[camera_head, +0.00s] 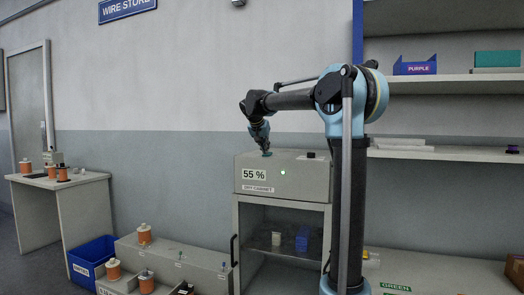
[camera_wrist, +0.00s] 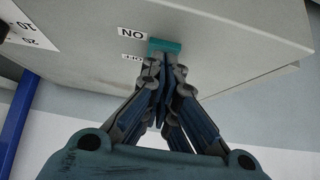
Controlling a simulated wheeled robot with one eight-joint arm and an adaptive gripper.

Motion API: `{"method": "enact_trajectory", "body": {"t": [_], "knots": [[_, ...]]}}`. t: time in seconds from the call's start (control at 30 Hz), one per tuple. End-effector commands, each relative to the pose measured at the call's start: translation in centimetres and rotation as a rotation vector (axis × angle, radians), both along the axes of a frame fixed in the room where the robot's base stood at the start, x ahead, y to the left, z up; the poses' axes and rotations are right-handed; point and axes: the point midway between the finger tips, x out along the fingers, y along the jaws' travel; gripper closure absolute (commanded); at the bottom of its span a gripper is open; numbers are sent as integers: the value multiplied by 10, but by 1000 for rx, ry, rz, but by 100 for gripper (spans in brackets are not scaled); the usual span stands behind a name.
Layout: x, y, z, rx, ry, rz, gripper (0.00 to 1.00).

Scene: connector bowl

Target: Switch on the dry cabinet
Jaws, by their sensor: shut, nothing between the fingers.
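The dry cabinet (camera_head: 310,180) stands against the wall, a pale box with a 55 % readout, a DRY CABINET label and a lit green lamp (camera_head: 283,172). A small teal switch piece (camera_wrist: 165,46) is on its top, beside the upside-down ON label (camera_wrist: 132,33); a second label (camera_wrist: 131,58), partly hidden, sits nearer my gripper. My gripper (camera_wrist: 164,62) is shut and empty, its fingertips right at the teal piece. I cannot tell whether they touch it. In the head view my gripper (camera_head: 266,151) points down at the cabinet top's left part.
A small black item (camera_head: 311,155) lies on the cabinet top's right part. A low grey bench with spools (camera_head: 144,235) and a blue bin (camera_head: 92,262) stand left. Shelves (camera_head: 440,153) are at right. The wall above the cabinet is clear.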

Motion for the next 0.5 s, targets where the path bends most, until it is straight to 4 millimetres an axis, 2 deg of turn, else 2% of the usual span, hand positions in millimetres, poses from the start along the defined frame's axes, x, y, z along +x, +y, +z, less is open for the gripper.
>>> {"method": "enact_trajectory", "body": {"t": [0.5], "knots": [[13, -3, 7, 0, 1, 2, 100]]}}
